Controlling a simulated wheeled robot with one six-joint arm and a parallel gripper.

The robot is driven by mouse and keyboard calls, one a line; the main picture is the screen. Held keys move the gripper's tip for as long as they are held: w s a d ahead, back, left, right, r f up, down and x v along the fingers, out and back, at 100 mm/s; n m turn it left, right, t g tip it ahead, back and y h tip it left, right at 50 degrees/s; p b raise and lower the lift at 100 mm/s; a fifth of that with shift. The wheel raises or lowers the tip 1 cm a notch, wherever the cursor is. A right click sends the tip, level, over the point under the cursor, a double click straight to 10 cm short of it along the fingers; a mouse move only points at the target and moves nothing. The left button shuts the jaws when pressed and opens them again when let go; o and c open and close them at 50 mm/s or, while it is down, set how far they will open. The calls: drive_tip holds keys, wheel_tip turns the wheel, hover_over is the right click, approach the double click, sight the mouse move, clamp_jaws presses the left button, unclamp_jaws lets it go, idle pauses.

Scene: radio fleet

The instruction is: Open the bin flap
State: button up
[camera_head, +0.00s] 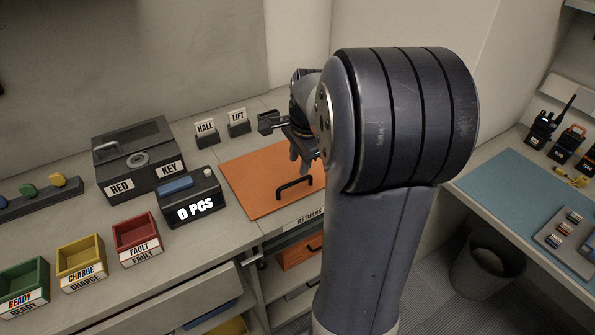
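The bin flap is an orange panel (248,185) set in the counter top, with a black bar handle (295,187) near its front edge and a RETURNS label on the counter front below. It lies flat and looks closed. My gripper (296,152) is above the back right part of the flap, behind the handle and apart from it as far as I can see. My large grey arm link covers the right end of the flap and part of the gripper. I cannot tell how far the fingers are apart.
A scale reading 0 PCS (190,203) and a RED KEY box (138,160) stand left of the flap. HALL (206,131) and LIFT (238,121) holders stand behind it. Red (137,237), yellow (81,262) and green (24,287) trays are at front left. A wastebasket (487,268) stands right.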

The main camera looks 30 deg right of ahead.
sight(296, 181)
drive_tip(key=f, duration=0.3)
drive_tip(key=w+f, duration=0.1)
drive_tip(key=f, duration=0.2)
drive_tip(key=shift+w+f, duration=0.2)
drive_tip(key=shift+f, duration=0.15)
clamp_jaws()
